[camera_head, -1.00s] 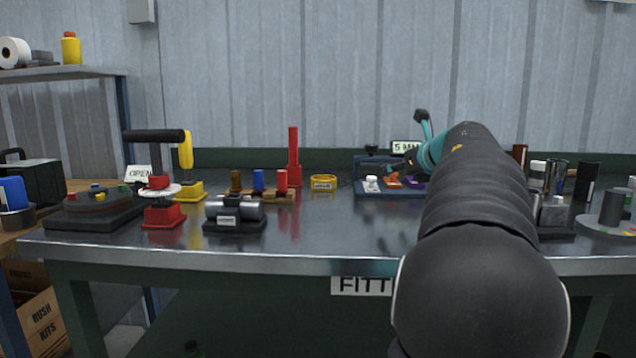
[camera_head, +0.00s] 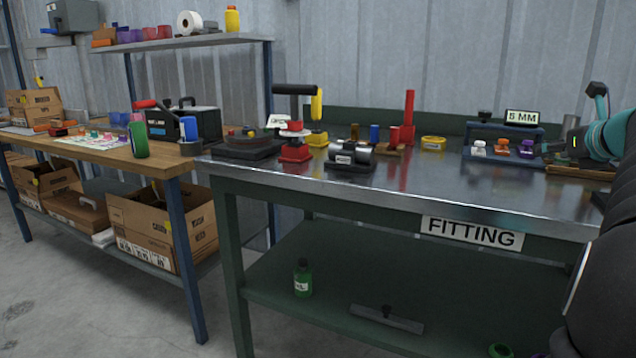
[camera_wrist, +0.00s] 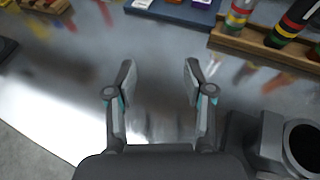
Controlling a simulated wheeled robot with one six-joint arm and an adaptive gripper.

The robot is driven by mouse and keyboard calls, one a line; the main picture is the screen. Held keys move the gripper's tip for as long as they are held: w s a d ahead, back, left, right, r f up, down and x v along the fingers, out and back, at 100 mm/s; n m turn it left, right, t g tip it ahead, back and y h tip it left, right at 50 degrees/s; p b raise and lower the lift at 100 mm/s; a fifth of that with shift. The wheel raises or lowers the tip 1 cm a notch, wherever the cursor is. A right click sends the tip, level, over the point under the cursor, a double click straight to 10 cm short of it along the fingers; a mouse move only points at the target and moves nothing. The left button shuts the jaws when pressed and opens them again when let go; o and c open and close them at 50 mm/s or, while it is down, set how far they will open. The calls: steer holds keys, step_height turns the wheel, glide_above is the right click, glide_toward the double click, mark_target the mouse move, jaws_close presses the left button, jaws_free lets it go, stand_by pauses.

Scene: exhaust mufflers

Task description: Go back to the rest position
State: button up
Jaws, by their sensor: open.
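My gripper shows in the wrist view (camera_wrist: 157,85), with its two fingers apart and nothing between them. It hangs above the bare metal top of the fitting bench (camera_head: 330,188). In the head view my dark arm is at the right edge, and its teal wrist part is over the right side of the bench. The fingertips are not clear there. In the wrist view the front edge of the bench curves along the lower left, with the floor beyond it.
A blue rack (camera_head: 505,148) holds several small coloured pieces under a "5 MM" sign (camera_head: 522,117). A wooden holder with banded cylinders (camera_wrist: 262,43) is near my gripper. A clamp fixture (camera_head: 351,158) and a red post (camera_head: 408,118) stand on the bench. A wooden table (camera_head: 150,160) is left.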

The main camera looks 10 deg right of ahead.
steer(key=w+a+r+m+t+h, duration=0.1)
steer(key=w+a+r+m+t, duration=0.15)
steer(key=a+m, duration=0.2)
steer(key=w+a+r+m+t+h, duration=0.1)
steer(key=a+r+m, duration=0.25)
steer(key=a, duration=0.25)
steer(key=s+a+f+m+h, duration=0.1)
steer(key=s+a+m+h, duration=0.15)
steer(key=a+m, duration=0.55)
steer(key=s+a+f+m+g+y, duration=0.2)
steer(key=s+a+f+m, duration=0.3)
steer(key=f, duration=0.5)
steer(key=s+a+f+m+g+y, duration=0.3)
steer(key=s+a+f+m+g, duration=0.2)
steer(key=s+a+f, duration=0.5)
steer(key=s+a+f+m+g+y, duration=0.2)
steer(key=s+a+f+m+g, duration=0.2)
steer(key=s+a+f+m, duration=0.3)
steer(key=s+a+f, duration=0.1)
steer(key=a+f, duration=0.2)
steer(key=f, duration=0.2)
steer(key=shift+f+y, duration=0.2)
steer(key=shift+y, duration=0.15)
